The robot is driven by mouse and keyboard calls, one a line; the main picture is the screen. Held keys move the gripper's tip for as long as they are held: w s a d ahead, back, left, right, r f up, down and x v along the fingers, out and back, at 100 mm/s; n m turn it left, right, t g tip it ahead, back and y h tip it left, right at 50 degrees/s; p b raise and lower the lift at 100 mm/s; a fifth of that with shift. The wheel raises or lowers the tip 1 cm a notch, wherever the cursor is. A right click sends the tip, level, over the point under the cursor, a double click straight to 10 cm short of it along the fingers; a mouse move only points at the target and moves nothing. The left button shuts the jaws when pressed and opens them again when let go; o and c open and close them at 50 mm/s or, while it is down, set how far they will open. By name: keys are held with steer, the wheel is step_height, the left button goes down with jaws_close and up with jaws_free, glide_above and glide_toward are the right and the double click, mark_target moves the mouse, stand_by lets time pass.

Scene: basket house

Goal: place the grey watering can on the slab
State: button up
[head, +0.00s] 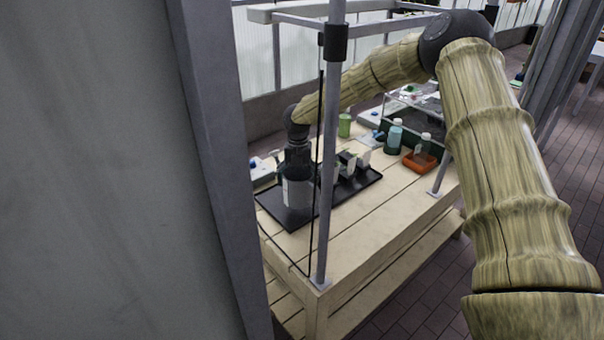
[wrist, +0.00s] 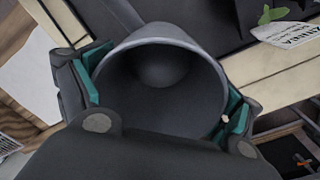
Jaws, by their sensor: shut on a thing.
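My gripper (wrist: 160,100) is shut on a grey, round, hollow vessel (wrist: 185,40) in the wrist view, its teal finger pads on either side of it. I take the vessel for the grey watering can; no spout or handle shows clearly. In the head view my gripper (head: 297,165) points down over the left part of a flat black tray (head: 283,218) on a wooden table (head: 375,212). The vessel is hard to make out there, and I cannot tell whether it touches the tray. I cannot identify the slab with certainty.
Small dark pots (head: 350,165) stand on the tray to the right of my gripper. Bottles (head: 394,138), an orange-red container (head: 419,162) and a green cup (head: 345,126) stand farther back. A grey post (head: 328,200) rises at the table's near corner. Bare planks lie right of the tray.

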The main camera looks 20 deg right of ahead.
mark_target(302, 175)
steer(key=w+d+f+p, duration=0.1)
steer(key=w, duration=0.1)
steer(key=w+d+f+p, duration=0.1)
steer(key=w, duration=0.1)
steer(key=w+d+f+p, duration=0.1)
steer(key=w+d+p, duration=0.1)
steer(key=shift+w+f, duration=0.35)
steer(key=shift+w, duration=0.05)
steer(key=shift+f, duration=0.25)
steer(key=shift+a, duration=0.1)
steer(key=shift+f, duration=0.2)
steer(key=o, duration=0.8)
steer(key=shift+r, duration=0.1)
